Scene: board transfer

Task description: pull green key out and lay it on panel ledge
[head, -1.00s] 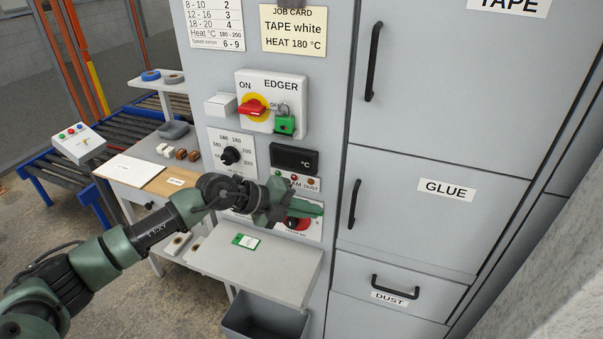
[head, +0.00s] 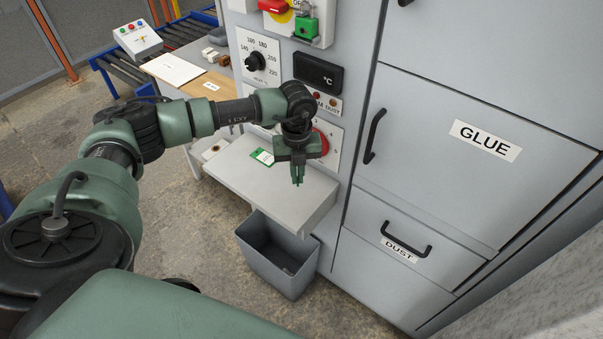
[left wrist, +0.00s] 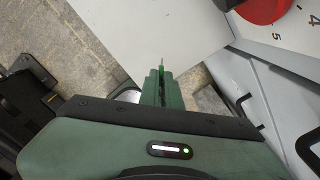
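My left gripper (head: 298,178) points down above the right part of the grey panel ledge (head: 238,176), apart from the panel face. Its fingers are close together. In the left wrist view, a thin bright green piece, the green key (left wrist: 162,66), sticks out between the fingertips of the left gripper (left wrist: 163,80). Most of the key is hidden by the fingers. The ledge (left wrist: 170,30) shows pale beyond the fingertips. The red round switch (head: 320,145) on the panel is partly behind the gripper; it also shows in the left wrist view (left wrist: 262,8). My right gripper is not in view.
A green-and-white tag (head: 262,157) lies on the ledge, left of the gripper. A grey bin (head: 265,255) stands below the ledge. A green padlock (head: 307,30) hangs on the panel above. Cabinet doors with handles are at right. The ledge's front is bare.

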